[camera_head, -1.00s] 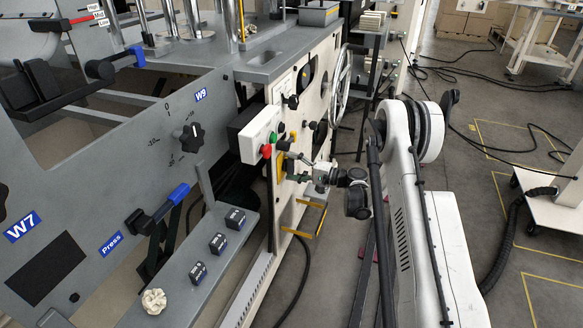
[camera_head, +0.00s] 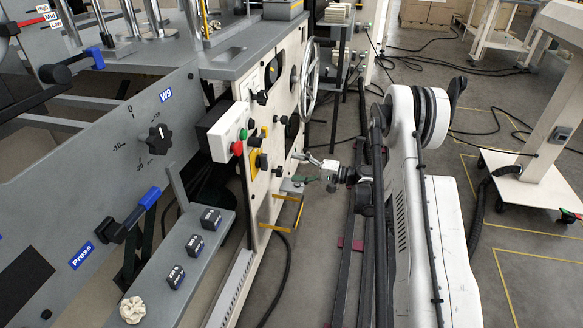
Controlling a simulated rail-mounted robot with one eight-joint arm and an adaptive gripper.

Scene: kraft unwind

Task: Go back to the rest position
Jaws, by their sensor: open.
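My gripper (camera_head: 305,168) shows near the middle of the head view, at the end of my white arm on the right. Its fingers point left toward the cream machine panel (camera_head: 262,190), with a gap between them and the panel. It is open, and I see nothing held in it. The panel carries a control box (camera_head: 228,131) with a red and a green button, a yellow-backed switch (camera_head: 257,160) and a large handwheel (camera_head: 309,78).
A grey shelf (camera_head: 215,256) at lower left holds several dark blocks (camera_head: 195,246) and a crumpled cream lump (camera_head: 132,310). A yellow bracket (camera_head: 288,213) juts from the panel below my gripper. Cables lie on the floor at the back. A white wheeled stand (camera_head: 530,175) is at right.

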